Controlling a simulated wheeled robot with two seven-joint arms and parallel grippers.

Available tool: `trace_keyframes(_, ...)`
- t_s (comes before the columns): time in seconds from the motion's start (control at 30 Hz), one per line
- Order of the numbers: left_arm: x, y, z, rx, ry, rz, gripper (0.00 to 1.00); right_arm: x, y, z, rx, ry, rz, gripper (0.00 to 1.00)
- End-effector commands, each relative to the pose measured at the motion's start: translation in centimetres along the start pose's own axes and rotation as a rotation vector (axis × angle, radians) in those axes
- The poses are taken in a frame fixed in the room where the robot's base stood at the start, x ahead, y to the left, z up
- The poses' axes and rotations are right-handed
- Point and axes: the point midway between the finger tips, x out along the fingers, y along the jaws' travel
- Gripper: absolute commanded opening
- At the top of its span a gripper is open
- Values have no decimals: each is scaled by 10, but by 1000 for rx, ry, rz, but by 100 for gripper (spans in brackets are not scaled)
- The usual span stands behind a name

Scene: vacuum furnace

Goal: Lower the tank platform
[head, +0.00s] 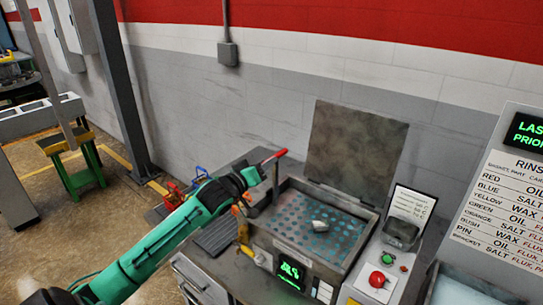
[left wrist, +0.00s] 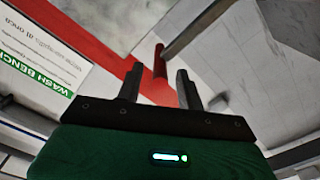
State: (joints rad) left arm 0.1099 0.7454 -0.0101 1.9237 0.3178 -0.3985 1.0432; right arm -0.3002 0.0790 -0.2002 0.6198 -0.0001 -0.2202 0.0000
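The tank (head: 290,262) is a metal box with its lid (head: 355,150) standing open. Its blue dotted platform (head: 300,215) shows inside, with a small grey-white part (head: 320,226) on it. A lever with a red handle (head: 274,156) stands upright at the tank's left side. My left gripper (head: 262,172) is at the lever, close to the red handle. In the left wrist view the fingers (left wrist: 158,80) are spread apart, with the red handle (left wrist: 160,62) in line with the gap between them. I see no finger touching it. My right gripper is not in view.
A control panel with a red button (head: 377,279) and a green button (head: 388,257) is right of the tank. A sign board (head: 505,200) stands further right. A yellow-handled tool (head: 245,245) is at the tank's left front. A grey post (head: 120,90) rises at left.

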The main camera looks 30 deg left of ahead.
Motion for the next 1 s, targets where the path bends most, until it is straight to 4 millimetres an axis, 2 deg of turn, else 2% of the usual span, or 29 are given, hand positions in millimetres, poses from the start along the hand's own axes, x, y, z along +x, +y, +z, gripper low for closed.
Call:
trace_keyframes(0.1,16,2,-2,-1,0,0,38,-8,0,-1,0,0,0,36)
trace_keyframes(0.3,31,1,-1,0,0,0,38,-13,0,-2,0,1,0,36)
trace_keyframes(0.67,35,0,0,1,0,0,38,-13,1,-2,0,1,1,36)
trace_keyframes(0.87,34,0,0,0,0,1,0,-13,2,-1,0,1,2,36)
trace_keyframes(1.0,34,1,0,0,0,2,0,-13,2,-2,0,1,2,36)
